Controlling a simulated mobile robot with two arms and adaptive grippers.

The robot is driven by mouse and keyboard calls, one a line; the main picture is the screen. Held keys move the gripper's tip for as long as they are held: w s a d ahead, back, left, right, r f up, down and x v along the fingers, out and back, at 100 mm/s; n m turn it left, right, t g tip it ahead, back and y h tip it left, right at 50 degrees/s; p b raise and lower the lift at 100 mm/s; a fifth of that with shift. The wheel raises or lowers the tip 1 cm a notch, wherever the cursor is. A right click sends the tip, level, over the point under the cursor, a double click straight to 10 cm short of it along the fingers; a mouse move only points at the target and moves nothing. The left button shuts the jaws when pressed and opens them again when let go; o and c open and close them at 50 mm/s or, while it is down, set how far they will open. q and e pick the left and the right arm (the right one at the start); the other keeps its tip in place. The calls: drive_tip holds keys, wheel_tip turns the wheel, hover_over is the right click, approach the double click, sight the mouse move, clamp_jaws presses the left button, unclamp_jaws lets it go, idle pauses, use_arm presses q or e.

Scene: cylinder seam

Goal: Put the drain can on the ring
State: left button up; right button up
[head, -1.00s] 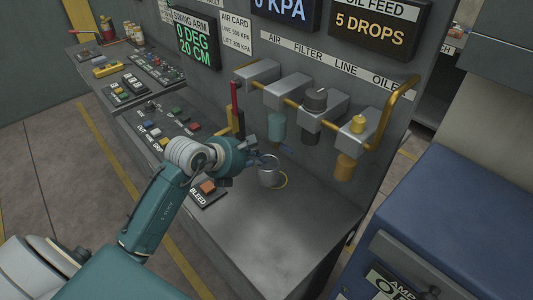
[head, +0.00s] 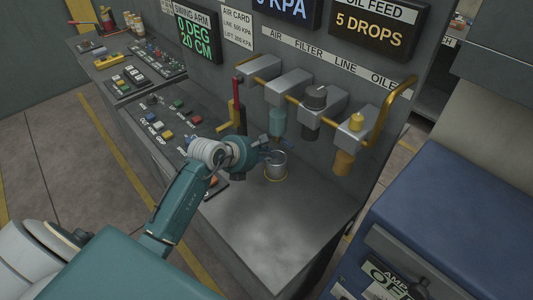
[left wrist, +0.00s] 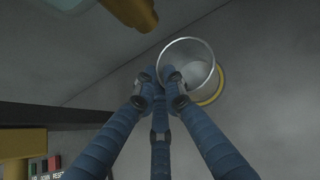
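The drain can (head: 276,164) is a small grey metal cup standing upright on the steel bench below the air line units. My left gripper (head: 266,158) is at its left side, with its blue fingers closed at the rim. In the left wrist view the can (left wrist: 196,66) shows from above, open and empty-looking, with the fingertips (left wrist: 165,77) together at its near left wall. The yellow ring (head: 276,181) shows around the can's base. It also shows in the left wrist view (left wrist: 215,92), partly hidden by the can. I cannot tell if the can touches it. My right gripper is not in view.
A teal bowl (head: 278,122) hangs above and behind the can, and an amber bowl (head: 343,162) hangs to the right. A red-handled lever (head: 237,100) stands behind my gripper. The bench front (head: 285,225) is clear. A blue cabinet (head: 450,210) stands at right.

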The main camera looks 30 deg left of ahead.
use_arm(q)
drive_tip(key=o, duration=0.3)
drive_tip(key=shift+r, duration=0.25)
drive_tip(key=shift+s+a+r, duration=0.1)
drive_tip(key=shift+s, duration=0.25)
drive_tip(key=b+v, duration=0.2)
drive_tip(key=v, duration=0.9)
drive_tip(key=shift+r, duration=0.1)
